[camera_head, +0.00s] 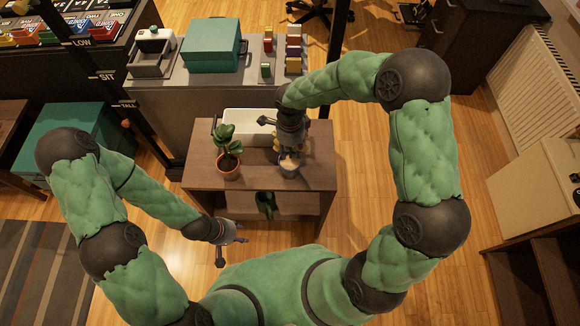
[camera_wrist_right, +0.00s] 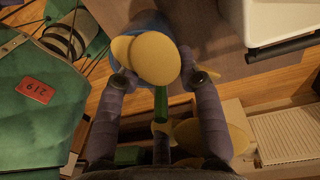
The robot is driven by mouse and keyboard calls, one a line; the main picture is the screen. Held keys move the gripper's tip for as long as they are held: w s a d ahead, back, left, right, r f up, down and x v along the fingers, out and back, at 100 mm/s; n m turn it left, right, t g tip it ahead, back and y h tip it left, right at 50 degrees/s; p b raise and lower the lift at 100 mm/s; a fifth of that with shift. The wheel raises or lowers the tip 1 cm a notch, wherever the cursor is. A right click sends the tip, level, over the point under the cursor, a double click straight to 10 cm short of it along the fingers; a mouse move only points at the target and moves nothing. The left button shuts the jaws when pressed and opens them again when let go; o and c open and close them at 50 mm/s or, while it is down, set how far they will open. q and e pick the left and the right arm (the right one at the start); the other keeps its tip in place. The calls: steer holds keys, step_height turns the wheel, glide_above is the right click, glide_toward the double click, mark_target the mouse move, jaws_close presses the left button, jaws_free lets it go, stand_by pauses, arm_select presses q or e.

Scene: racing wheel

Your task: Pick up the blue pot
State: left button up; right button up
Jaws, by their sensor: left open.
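The blue pot (camera_head: 289,171) is on the brown table, on its right half, under my right gripper (camera_head: 288,150). It holds a plant with yellow leaves. In the right wrist view, the blue pot (camera_wrist_right: 150,22) is partly hidden behind a large yellow leaf. My right gripper's two fingers (camera_wrist_right: 160,75) are spread on either side of the leaf and green stem, with the tips near the pot. I cannot tell whether they touch it. My left gripper (camera_head: 230,245) is open and empty, low in front of the table's left side.
A leafy plant in a terracotta pot (camera_head: 228,165) stands left on the brown table (camera_head: 203,182). A white basin (camera_head: 247,127) is at the back. A dark green object (camera_head: 265,205) is on the lower shelf. A grey counter (camera_head: 170,110) with a teal box (camera_head: 212,45) stands behind.

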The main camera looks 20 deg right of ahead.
jaws_close()
stand_by(0.3)
